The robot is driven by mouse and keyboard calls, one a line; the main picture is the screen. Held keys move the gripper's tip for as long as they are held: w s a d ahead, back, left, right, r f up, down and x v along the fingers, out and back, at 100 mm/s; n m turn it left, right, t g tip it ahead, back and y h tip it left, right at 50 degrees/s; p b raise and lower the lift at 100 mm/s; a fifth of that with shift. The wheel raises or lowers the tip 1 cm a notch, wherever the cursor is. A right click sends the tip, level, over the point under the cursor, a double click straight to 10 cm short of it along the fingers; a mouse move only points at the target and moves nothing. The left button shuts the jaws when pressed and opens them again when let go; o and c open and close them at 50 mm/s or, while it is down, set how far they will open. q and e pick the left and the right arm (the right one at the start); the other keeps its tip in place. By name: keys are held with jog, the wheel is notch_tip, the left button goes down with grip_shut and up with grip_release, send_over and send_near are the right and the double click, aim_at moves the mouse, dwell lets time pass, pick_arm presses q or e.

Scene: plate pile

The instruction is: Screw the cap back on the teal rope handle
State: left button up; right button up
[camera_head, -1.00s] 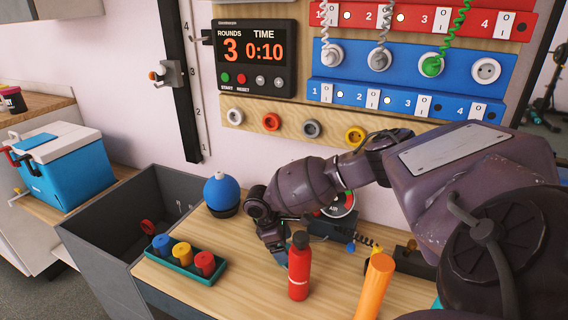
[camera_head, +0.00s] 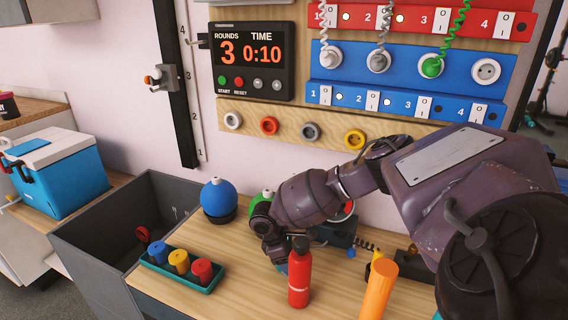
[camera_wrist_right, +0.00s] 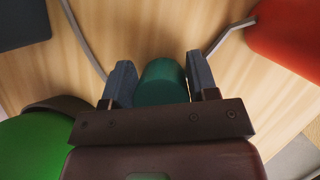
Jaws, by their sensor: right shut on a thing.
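My right gripper (camera_wrist_right: 160,85) is shut on a teal cylinder (camera_wrist_right: 161,82), seen between its two fingers in the right wrist view. I cannot tell whether this is the cap or the end of the rope handle. In the head view my right arm comes in from the right, and its gripper (camera_head: 283,266) points down, low over the bench, just left of and behind a red bottle (camera_head: 299,280). The fingertips are partly hidden there. No separate cap or handle can be made out clearly. My left gripper is not in view.
A teal tray (camera_head: 176,276) with blue, yellow and red pieces stands left of the gripper. A blue ball (camera_head: 218,197) and a green ball (camera_head: 262,200) are behind. An orange cylinder (camera_head: 378,290) stands right of the bottle. A grey open bin (camera_head: 90,262) lies left.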

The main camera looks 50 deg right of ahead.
jog(key=shift+c, duration=0.3)
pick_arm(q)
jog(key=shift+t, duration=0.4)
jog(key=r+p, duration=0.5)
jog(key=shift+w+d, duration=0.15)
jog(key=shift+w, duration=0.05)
pick_arm(e)
notch_tip(320, 180, up, 20)
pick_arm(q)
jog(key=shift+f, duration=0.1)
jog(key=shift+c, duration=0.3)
pick_arm(e)
jog(key=shift+a, duration=0.15)
jog(key=s+a+r+m+y, duration=0.1)
jog(key=s+a+r+m, duration=0.1)
jog(key=a, duration=1.2)
jog(key=s+a+r+m+y, duration=0.1)
jog(key=s+a+m, duration=0.4)
jog(key=a, duration=0.9)
jog(key=shift+s+a+r+g+y, duration=0.2)
jog(key=shift+s+r+g+y, duration=0.15)
jog(key=shift+s+r, duration=0.3)
